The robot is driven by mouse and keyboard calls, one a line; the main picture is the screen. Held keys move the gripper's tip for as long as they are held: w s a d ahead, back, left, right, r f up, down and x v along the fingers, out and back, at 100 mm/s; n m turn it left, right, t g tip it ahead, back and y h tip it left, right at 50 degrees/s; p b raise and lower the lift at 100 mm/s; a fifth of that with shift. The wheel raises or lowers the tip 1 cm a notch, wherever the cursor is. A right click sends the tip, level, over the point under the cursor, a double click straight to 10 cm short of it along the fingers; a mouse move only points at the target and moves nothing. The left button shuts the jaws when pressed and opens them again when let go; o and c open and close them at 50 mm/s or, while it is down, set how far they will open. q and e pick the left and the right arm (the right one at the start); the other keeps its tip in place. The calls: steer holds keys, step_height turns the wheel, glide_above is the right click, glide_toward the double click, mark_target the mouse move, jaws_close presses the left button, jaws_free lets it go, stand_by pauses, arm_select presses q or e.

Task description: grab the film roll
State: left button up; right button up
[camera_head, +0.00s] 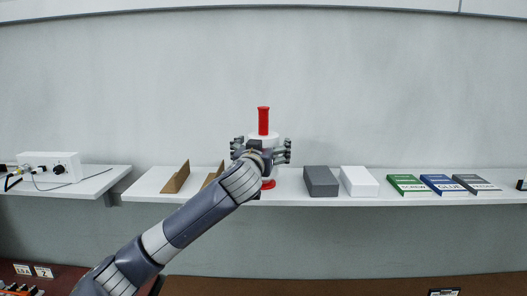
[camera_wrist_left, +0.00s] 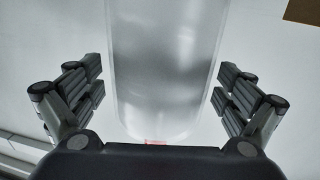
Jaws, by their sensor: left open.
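The film roll (camera_head: 263,136) stands upright on the white shelf, with a red core sticking out of its top and a red base showing below. My left gripper (camera_head: 260,150) is in front of it and hides most of its middle. In the left wrist view, the pale, semi-clear film roll (camera_wrist_left: 165,65) lies between the two open fingers of the left gripper (camera_wrist_left: 158,75). A gap shows on each side of it. A small red patch shows at its near end. My right gripper is not in view.
The white shelf (camera_head: 320,201) also holds brown angled pieces (camera_head: 175,178) to the left, a dark grey block (camera_head: 320,181) and a white block (camera_head: 358,181) to the right, then green, blue and grey boxes (camera_head: 440,184). A wall stands behind. A device (camera_head: 50,166) sits on the left shelf.

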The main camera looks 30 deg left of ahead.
arm_select(q)
steer(key=shift+w, duration=0.15)
steer(key=c, duration=1.6)
steer(key=shift+a+r, duration=0.1)
steer(key=shift+r, duration=0.1)
